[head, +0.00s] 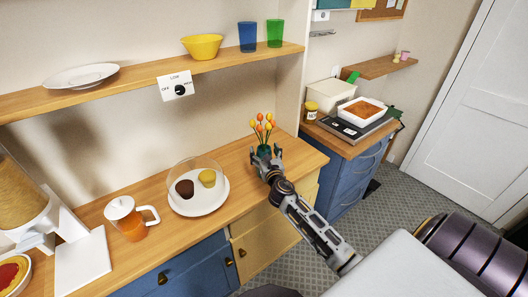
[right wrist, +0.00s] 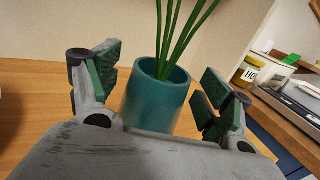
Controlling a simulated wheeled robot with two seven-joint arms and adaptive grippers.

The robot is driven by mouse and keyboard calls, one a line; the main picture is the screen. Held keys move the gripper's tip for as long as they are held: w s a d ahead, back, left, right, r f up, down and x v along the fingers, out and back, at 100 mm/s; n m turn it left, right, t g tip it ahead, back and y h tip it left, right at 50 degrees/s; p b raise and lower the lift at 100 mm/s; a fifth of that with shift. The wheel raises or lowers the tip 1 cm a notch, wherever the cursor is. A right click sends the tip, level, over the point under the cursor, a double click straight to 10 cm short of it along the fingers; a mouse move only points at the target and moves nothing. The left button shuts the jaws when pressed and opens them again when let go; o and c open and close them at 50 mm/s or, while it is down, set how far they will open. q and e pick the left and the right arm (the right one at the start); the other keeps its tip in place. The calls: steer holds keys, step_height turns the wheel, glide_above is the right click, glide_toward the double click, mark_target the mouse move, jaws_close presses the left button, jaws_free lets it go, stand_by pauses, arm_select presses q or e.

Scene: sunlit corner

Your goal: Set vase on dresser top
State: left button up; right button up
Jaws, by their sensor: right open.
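A teal vase (right wrist: 157,100) with green stems stands upright on the wooden dresser top (head: 110,267). In the head view its orange and yellow tulips (head: 262,127) rise above my right gripper (head: 266,160), which hides part of the vase. In the right wrist view my right gripper (right wrist: 160,98) is open, with one finger on each side of the vase. The vase's lower part is hidden behind the gripper's body. My left gripper is not in view.
A domed plate (head: 198,204) with two muffins and an orange-filled pitcher (head: 130,220) stand left of the vase. A shelf (head: 140,87) with a plate, bowl and cups runs above. A lower blue cabinet (head: 352,180) with a scale and dish stands to the right.

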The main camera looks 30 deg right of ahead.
steer(key=b+v, duration=0.1)
steer(key=v, duration=1)
stand_by(0.4)
steer(key=shift+s+r, duration=0.1)
stand_by(0.7)
